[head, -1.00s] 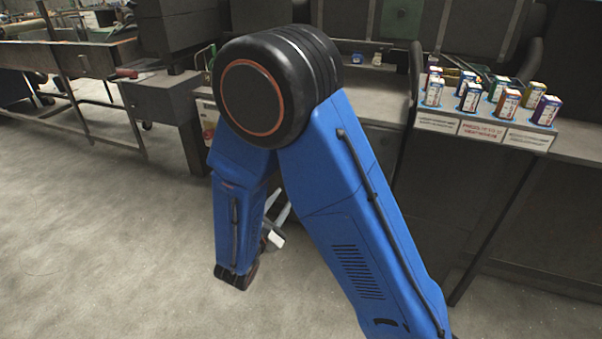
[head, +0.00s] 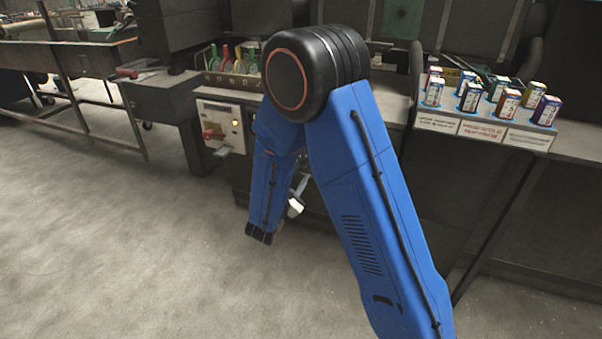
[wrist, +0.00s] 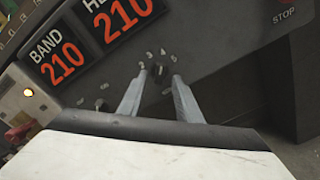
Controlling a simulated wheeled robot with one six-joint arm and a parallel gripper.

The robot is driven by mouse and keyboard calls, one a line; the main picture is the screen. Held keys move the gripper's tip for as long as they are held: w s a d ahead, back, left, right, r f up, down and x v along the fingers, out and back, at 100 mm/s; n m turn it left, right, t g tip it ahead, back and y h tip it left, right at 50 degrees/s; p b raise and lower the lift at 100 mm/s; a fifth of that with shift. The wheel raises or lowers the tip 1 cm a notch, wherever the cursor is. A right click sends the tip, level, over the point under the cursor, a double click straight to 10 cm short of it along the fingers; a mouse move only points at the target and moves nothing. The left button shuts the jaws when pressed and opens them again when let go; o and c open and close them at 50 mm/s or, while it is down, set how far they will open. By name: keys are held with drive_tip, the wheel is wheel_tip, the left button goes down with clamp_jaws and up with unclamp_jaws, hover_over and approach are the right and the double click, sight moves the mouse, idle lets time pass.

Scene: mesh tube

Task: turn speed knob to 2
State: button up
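The speed knob (wrist: 156,72) shows in the wrist view as a small dark knob on a grey panel, with small digits around its upper side. My gripper (wrist: 160,75) reaches up from below, one pale finger on each side of the knob. The fingers are apart, and I see no clear contact with the knob. How far the tips are from the panel is hard to judge. The knob's pointer is too dark and small to read. In the head view my gripper (head: 296,203) is partly hidden behind my blue arm, and the knob is hidden.
In the wrist view, displays reading BAND 210 (wrist: 58,52) and another 210 (wrist: 122,14) sit above left. A STOP label (wrist: 284,16) is upper right. A red switch (wrist: 18,132) is at left. In the head view, boxes (head: 506,104) stand on the right bench; floor at left is clear.

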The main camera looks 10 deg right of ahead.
sight(305, 166)
drive_tip(key=shift+x, duration=1.1)
drive_tip(key=shift+c, duration=0.3)
clamp_jaws()
